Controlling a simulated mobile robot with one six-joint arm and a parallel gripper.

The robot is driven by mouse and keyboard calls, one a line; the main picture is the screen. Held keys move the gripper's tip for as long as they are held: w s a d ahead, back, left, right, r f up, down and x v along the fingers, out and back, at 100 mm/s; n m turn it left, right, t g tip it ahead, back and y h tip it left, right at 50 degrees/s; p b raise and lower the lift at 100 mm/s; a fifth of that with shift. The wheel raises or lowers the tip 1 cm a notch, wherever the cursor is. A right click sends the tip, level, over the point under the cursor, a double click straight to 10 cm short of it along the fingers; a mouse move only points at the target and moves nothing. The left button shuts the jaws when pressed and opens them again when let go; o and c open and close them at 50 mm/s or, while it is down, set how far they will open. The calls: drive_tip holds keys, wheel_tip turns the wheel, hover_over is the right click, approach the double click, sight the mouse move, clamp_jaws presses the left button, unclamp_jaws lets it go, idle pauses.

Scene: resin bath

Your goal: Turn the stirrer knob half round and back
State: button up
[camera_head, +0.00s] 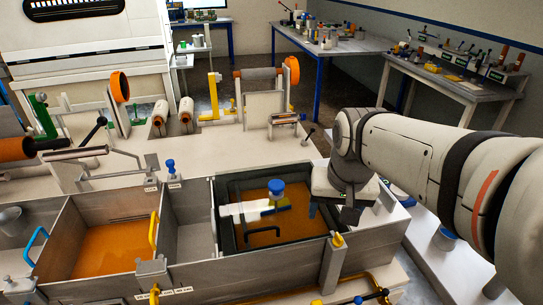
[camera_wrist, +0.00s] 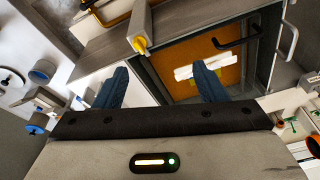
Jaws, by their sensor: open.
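A blue knob (camera_head: 277,187) stands over the right-hand bath (camera_head: 228,240), above a white bar (camera_head: 245,211); it looks like the stirrer knob, though no label confirms this. The bath holds orange resin. My gripper (camera_wrist: 160,78) is open, its two dark blue fingers apart with nothing between them. In the wrist view the white bar (camera_wrist: 184,73) lies beyond the right finger, and I cannot make out the blue knob there. In the head view my wrist is to the right of the bath, apart from the blue knob; my fingertips are not clear there.
A grey post with a yellow knob (camera_head: 337,240) stands at the bath's front right corner; it also shows in the wrist view (camera_wrist: 140,44). Another orange bath (camera_head: 115,250) with blue and yellow handles lies left. Rollers stand behind. Benches with tools line the back.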

drive_tip(key=w+a+m+g, duration=0.15)
drive_tip(key=w+a, duration=0.25)
drive_tip(key=w, duration=0.7)
drive_tip(key=m+g, duration=0.1)
drive_tip(key=m, duration=0.2)
hover_over(276, 184)
drive_tip(key=shift+s+d+f+n+p, duration=0.1)
drive_tip(key=shift+s+f+n+p, duration=0.1)
drive_tip(key=shift+f, duration=0.3)
drive_tip(key=shift+s+d+f+n+p, duration=0.1)
drive_tip(key=shift+f+p, duration=0.05)
drive_tip(key=shift+f, duration=0.35)
drive_tip(key=shift+w+a+f, duration=0.15)
drive_tip(key=shift+w+f, duration=0.1)
drive_tip(key=shift+f, duration=0.35)
wheel_tip(276, 184, down, 7)
drive_tip(key=shift+r+p, duration=0.1)
drive_tip(key=shift+p, duration=0.55)
drive_tip(key=shift+c, duration=0.4)
drive_tip(key=c, duration=0.9)
